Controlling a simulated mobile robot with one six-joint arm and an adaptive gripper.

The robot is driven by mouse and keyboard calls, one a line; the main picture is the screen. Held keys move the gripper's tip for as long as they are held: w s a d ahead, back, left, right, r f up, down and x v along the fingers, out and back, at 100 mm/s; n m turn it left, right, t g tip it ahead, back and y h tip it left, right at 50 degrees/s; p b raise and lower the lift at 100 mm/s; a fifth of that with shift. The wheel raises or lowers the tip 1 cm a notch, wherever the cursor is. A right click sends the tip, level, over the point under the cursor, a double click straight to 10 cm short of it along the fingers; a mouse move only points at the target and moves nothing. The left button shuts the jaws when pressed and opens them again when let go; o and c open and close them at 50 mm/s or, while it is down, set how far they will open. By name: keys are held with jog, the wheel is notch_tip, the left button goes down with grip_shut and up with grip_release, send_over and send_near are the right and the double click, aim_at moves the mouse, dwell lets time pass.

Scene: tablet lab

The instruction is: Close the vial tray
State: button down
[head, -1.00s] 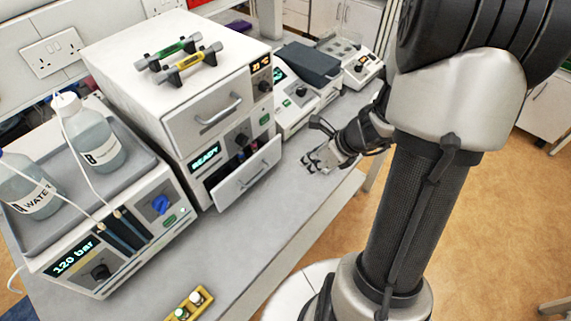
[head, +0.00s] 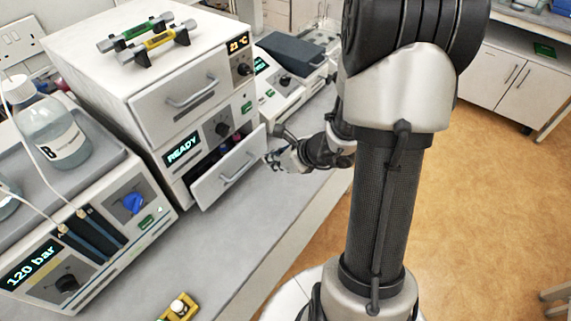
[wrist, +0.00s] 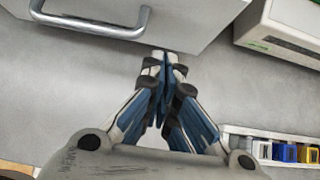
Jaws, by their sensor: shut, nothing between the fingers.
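The vial tray (head: 230,172) is a pulled-out drawer with a white front and a bar handle, low in the white unit with the READY display. Dark and reddish vial tops show inside, behind the front panel. My gripper (head: 272,160) is just right of the tray's front panel, near its right end. In the wrist view my gripper (wrist: 168,58) is shut and empty, its fingertips close to the white tray front (wrist: 185,14) and right of the handle (wrist: 88,25). I cannot tell whether they touch.
An upper drawer (head: 180,95) above the tray is shut. A pump unit (head: 125,225) with a bottle stands at left, and a small yellow vial holder (head: 180,308) lies on the bench at front. A white instrument (wrist: 285,28) is at upper right in the wrist view.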

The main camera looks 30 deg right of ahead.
aim_at(254, 148)
jog(key=shift+w+a+r, duration=0.1)
jog(key=shift+w+a, duration=0.15)
jog(key=shift+w, duration=0.4)
jog(key=shift+w+a, duration=0.25)
jog(key=shift+w, duration=0.4)
jog(key=w, duration=0.1)
jog(key=w+a, duration=0.1)
jog(key=w, duration=0.2)
jog(key=shift+a, duration=0.3)
jog(key=shift+d+r, duration=0.1)
